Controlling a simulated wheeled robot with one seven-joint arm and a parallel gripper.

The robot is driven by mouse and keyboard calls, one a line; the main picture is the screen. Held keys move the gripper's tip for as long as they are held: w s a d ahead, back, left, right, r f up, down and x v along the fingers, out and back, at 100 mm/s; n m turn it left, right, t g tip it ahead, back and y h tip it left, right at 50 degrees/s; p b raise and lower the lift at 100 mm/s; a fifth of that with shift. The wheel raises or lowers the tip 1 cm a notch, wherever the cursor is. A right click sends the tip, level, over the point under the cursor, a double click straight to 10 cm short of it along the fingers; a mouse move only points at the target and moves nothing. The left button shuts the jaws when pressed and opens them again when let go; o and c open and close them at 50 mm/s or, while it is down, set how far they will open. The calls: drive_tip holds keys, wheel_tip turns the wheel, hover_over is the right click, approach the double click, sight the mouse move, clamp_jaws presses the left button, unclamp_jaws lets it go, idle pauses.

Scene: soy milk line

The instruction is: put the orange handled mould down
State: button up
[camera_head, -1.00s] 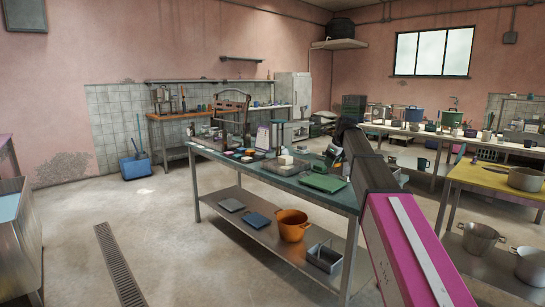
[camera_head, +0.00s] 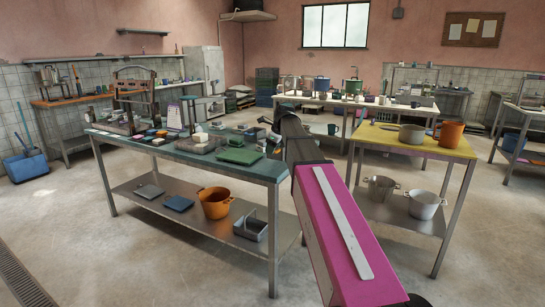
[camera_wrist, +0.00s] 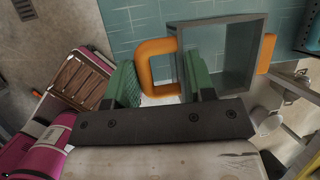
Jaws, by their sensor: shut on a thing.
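The orange handled mould (camera_wrist: 222,55) is a grey, open rectangular box with an orange loop handle on each of two sides. It shows in the wrist view at upper right of centre. My gripper (camera_wrist: 160,84) has its green-padded fingers shut on the near orange handle (camera_wrist: 145,50), and the box hangs beyond the right finger. In the head view my arm's dark end hides most of the gripper, and I cannot make out the mould there. I cannot tell how high the mould is above any surface.
The green-topped table (camera_head: 268,172) holds a green tray (camera_head: 238,156), a clear box (camera_head: 197,148) and small items. Its lower shelf carries an orange pot (camera_head: 215,203) and a metal caddy (camera_head: 250,226). A yellow-topped table (camera_head: 372,138) with pots stands at right. The floor at front left is clear.

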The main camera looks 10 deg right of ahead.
drive_tip(key=shift+f, duration=2)
drive_tip(key=o, duration=1)
drive_tip(key=shift+r, duration=0.15)
drive_tip(key=v, duration=1.1)
drive_tip(key=shift+s+d+r, duration=0.1)
drive_tip(key=shift+s+r, duration=0.1)
drive_tip(key=shift+r, duration=0.15)
